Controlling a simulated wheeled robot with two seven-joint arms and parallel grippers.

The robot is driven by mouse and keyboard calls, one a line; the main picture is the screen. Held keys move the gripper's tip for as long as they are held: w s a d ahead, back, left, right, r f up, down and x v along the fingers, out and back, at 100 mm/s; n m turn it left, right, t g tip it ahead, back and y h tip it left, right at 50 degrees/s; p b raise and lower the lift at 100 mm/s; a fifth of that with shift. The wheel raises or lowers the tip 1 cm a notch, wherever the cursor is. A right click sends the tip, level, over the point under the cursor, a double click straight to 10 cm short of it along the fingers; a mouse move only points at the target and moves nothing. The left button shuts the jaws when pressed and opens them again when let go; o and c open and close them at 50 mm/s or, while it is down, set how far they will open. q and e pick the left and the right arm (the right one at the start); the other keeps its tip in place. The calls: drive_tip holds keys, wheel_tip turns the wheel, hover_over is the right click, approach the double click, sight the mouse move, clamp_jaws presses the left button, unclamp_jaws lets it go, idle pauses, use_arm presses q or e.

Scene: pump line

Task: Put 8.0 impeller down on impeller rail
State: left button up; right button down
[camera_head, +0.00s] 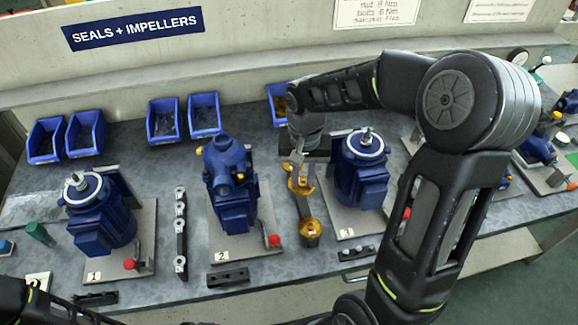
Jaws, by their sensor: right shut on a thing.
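My right gripper (301,178) reaches down from above, between the second and third pumps. It is shut on a brass-coloured impeller (301,188), partly hidden by the fingers. The impeller rail (305,208) runs below it, mostly covered. Another brass-coloured impeller (310,230) sits at the near end of that rail. I cannot tell whether the held impeller touches the rail. The 8.0 marking cannot be read. Part of my left arm shows at the bottom left, but its gripper is out of view.
Blue pumps stand close on both sides, pump 2 (230,190) at left and pump 3 (361,172) at right. A rail with silver rings (180,235) lies farther left. Blue bins (204,116) line the back. A dark block (228,279) lies at the front edge.

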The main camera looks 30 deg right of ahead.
sight(304, 206)
use_arm(q)
drive_tip(key=shift+o, duration=0.7)
drive_tip(key=shift+w+f, duration=0.1)
drive_tip(key=shift+w, duration=0.15)
use_arm(e)
drive_tip(key=shift+s+d+f, duration=0.1)
drive_tip(key=shift+d+f, duration=0.05)
drive_tip(key=shift+d, duration=0.05)
drive_tip(key=shift+s, duration=0.25)
drive_tip(key=shift+w, duration=0.1)
use_arm(q)
drive_tip(key=shift+s+f+b, duration=0.1)
drive_tip(key=shift+f+b, duration=2.7)
use_arm(e)
drive_tip(key=shift+f, duration=3.7)
use_arm(q)
drive_tip(key=shift+f, duration=0.15)
use_arm(e)
drive_tip(key=shift+f, duration=0.2)
drive_tip(key=c, duration=1.2)
unclamp_jaws()
drive_tip(key=shift+c, duration=0.2)
drive_tip(key=shift+r, duration=0.1)
